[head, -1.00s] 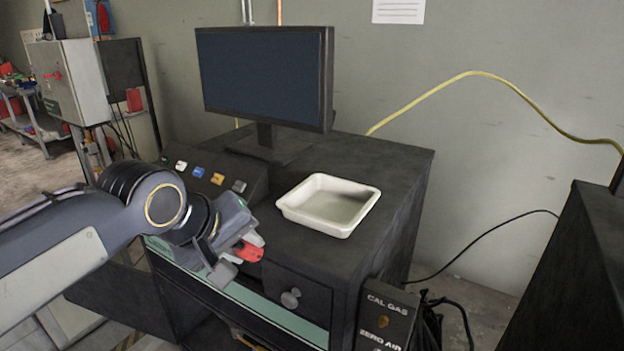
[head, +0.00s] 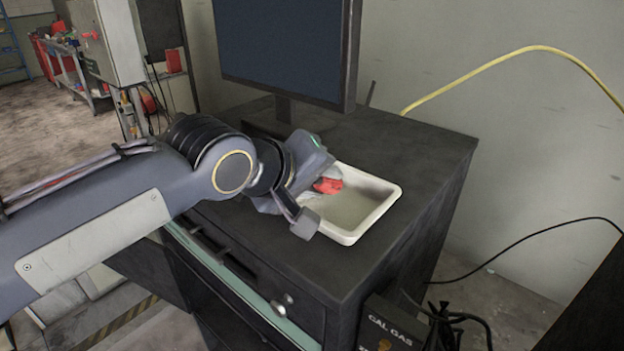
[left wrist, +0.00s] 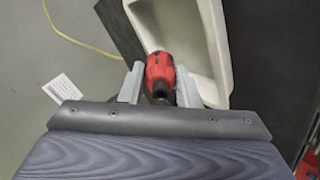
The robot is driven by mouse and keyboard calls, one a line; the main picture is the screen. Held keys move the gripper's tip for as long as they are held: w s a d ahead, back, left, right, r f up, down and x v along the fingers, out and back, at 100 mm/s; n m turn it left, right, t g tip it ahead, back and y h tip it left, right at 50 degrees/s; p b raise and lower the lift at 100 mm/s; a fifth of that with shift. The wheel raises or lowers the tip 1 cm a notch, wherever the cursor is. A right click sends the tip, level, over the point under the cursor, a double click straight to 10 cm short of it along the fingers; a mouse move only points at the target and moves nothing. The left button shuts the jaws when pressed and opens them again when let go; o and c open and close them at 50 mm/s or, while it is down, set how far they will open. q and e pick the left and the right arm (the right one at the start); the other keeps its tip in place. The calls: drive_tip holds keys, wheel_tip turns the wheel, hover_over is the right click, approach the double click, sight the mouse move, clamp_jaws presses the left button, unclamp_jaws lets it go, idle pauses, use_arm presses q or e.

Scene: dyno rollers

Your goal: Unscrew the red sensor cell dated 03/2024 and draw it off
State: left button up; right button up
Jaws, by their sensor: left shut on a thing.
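The red sensor cell (head: 328,186) is in my left gripper (head: 312,202), over the left part of the white tray (head: 349,237). In the left wrist view the red sensor cell (left wrist: 160,72) sits between the two fingers of my left gripper (left wrist: 160,88), with its dark end toward the camera. The fingers are shut on it, and the white tray (left wrist: 215,50) lies behind it. The date on the cell cannot be read. Whether the cell touches the tray cannot be told. My right gripper is not in view.
The tray stands on the dark cabinet top (head: 420,150), in front of the monitor (head: 285,45). A CAL GAS box (head: 388,325) hangs on the cabinet's side. A yellow hose (head: 500,65) runs along the wall. The cabinet top right of the tray is clear.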

sight(335, 190)
use_arm(q)
drive_tip(key=x, duration=0.4)
drive_tip(key=shift+w+d+r, duration=0.2)
drive_tip(key=shift+r, duration=0.05)
drive_tip(key=shift+f+b, duration=0.95)
drive_tip(key=shift+b, duration=0.15)
drive_tip(key=shift+a, duration=0.1)
drive_tip(key=o, duration=1.2)
drive_tip(key=shift+c, duration=0.2)
drive_tip(key=shift+v, duration=3.95)
